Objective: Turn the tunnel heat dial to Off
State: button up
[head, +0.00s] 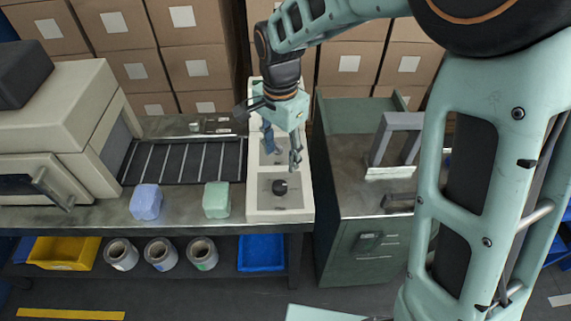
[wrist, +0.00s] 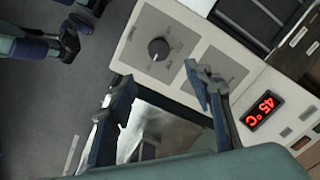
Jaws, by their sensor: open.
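A black round dial (head: 280,187) sits on a grey plate at the near end of the cream control panel (head: 252,208). In the wrist view the dial (wrist: 158,49) has a light pointer mark and small markings around it, too small to read. My gripper (head: 282,152) is above the panel, a little beyond the dial, fingers pointing down. In the wrist view my gripper (wrist: 160,78) has its fingers spread with nothing between them, and the dial lies just beyond the fingertips, untouched. A second grey plate (wrist: 217,67) beside it is partly hidden by a finger.
A red display (wrist: 262,110) reads 45 °C. Left of the panel stand a green block (head: 216,200) and a blue-violet block (head: 146,202), with a roller conveyor (head: 185,160) behind. A dark green cabinet (head: 360,250) with a grey bracket stands right.

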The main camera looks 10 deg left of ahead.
aim_at(280, 185)
jog(key=f, duration=1.1)
jog(key=shift+s+a+f, duration=0.1)
jog(key=shift+s+a, duration=0.1)
jog(key=shift+s, duration=0.1)
jog(key=c, duration=1.2)
